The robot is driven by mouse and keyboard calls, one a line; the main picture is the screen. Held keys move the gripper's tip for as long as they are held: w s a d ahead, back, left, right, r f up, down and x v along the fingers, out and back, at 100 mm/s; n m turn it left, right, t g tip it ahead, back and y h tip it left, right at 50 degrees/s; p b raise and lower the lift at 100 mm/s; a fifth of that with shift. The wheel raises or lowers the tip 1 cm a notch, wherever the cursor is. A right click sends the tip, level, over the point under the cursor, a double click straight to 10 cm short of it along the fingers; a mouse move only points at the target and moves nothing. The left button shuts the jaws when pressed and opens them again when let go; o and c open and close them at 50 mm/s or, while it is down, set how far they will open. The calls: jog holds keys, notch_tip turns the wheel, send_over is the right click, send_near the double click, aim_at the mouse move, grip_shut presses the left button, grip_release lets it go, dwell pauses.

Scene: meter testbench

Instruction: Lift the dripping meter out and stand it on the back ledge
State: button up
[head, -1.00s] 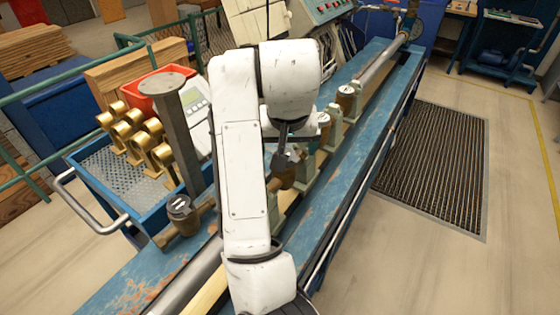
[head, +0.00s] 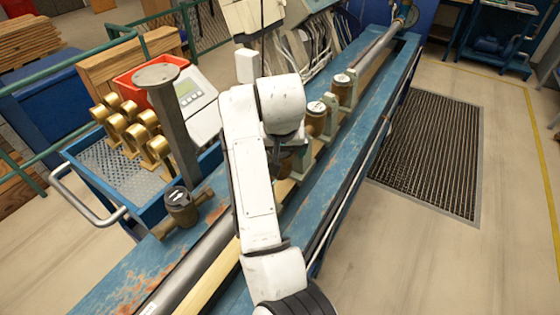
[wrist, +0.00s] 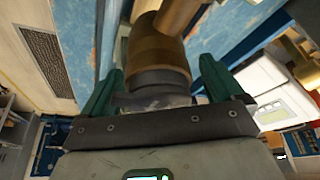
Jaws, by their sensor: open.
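A brown bronze meter body (wrist: 158,60) fills the space between the two green fingers of my gripper (wrist: 160,72) in the wrist view. The fingers are open on either side of it; I cannot tell whether either touches. In the head view my white arm hides the gripper and most of this meter (head: 284,166). Two other white-topped meters, a nearer one (head: 316,120) and a farther one (head: 343,90), sit in the bench line. A dark-topped meter (head: 181,208) stands upright on the blue back ledge (head: 150,252) at left. I see no clear drip.
A grey post (head: 178,125) stands beside the ledge, near a blue cart (head: 100,160) with several brass fittings (head: 135,135) and a red bin. A grey display box (head: 190,95) is behind. The bench's front rail (head: 335,165) and floor grate (head: 430,155) are clear.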

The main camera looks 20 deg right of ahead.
jog(key=shift+f, duration=0.15)
jog(key=c, duration=1.5)
jog(key=shift+w+a, duration=0.1)
